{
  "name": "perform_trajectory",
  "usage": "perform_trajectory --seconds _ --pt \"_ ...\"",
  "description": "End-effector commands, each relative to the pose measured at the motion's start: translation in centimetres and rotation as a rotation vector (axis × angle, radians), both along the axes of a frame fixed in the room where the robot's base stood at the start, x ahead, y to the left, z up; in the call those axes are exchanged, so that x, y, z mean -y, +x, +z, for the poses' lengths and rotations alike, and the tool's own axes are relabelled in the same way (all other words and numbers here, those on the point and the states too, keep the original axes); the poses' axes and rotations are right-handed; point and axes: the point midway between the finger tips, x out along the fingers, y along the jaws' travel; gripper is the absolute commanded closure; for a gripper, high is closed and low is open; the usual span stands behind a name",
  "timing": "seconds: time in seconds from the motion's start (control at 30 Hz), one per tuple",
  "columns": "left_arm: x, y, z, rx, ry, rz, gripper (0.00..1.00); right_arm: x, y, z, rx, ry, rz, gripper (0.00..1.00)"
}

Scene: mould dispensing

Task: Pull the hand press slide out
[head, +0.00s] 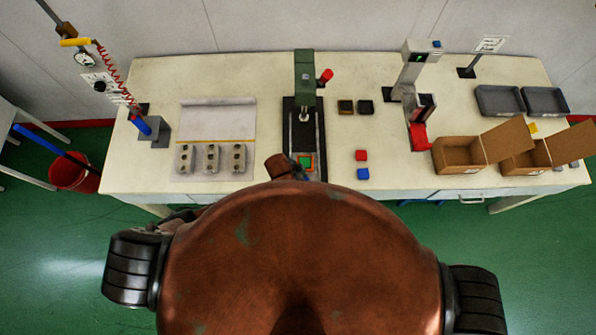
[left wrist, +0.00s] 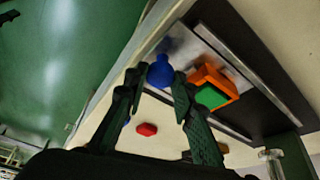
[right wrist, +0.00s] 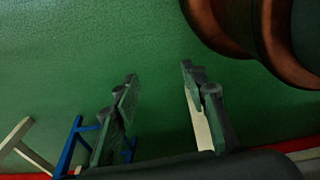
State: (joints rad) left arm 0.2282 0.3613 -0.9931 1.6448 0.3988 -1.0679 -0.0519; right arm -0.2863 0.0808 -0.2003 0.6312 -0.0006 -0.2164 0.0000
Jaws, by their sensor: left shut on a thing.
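The green hand press (head: 305,75) stands on its black base (head: 290,125) at the table's middle. Its grey slide (left wrist: 183,46) shows between two metal rails in the left wrist view. An orange mould (head: 304,156) with a green piece in it sits on the slide; it also shows in the left wrist view (left wrist: 228,80). My left gripper (left wrist: 157,80) is shut on the blue knob (left wrist: 160,68) at the slide's front end. In the head view, my arm hides most of that gripper. My right gripper (right wrist: 160,75) is open and empty over the green floor, away from the table.
A red block (head: 361,155) and a blue block (head: 363,174) lie right of the press. Grey moulds (head: 211,159) rest on a mat at left. Two cardboard boxes (head: 460,155) and two grey trays (head: 499,101) stand at right. The red press handle (head: 326,76) sticks out rightward.

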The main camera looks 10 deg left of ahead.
Motion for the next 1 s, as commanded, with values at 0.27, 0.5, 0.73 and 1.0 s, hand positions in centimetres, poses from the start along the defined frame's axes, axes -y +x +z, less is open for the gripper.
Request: perform_trajectory --seconds 0.27,0.5,0.73,1.0 --pt "0.8 -1.0 -0.3 -0.016 -0.008 -0.010 1.00 0.1 -1.3 -0.1 -0.018 -0.002 -0.004 0.60" --pt "0.8 -1.0 -0.3 -0.016 -0.006 -0.011 0.68 0.2 -3.5 -0.2 -0.046 -0.003 -0.009 0.60" --pt "0.6 -0.7 -0.2 -0.011 -0.004 -0.009 0.60 0.2 -2.5 -0.2 -0.034 -0.003 -0.007 0.60" --pt "0.3 -0.6 0.6 -0.006 -0.004 -0.008 0.60 0.0 -1.8 -0.1 -0.023 -0.001 -0.004 0.60"
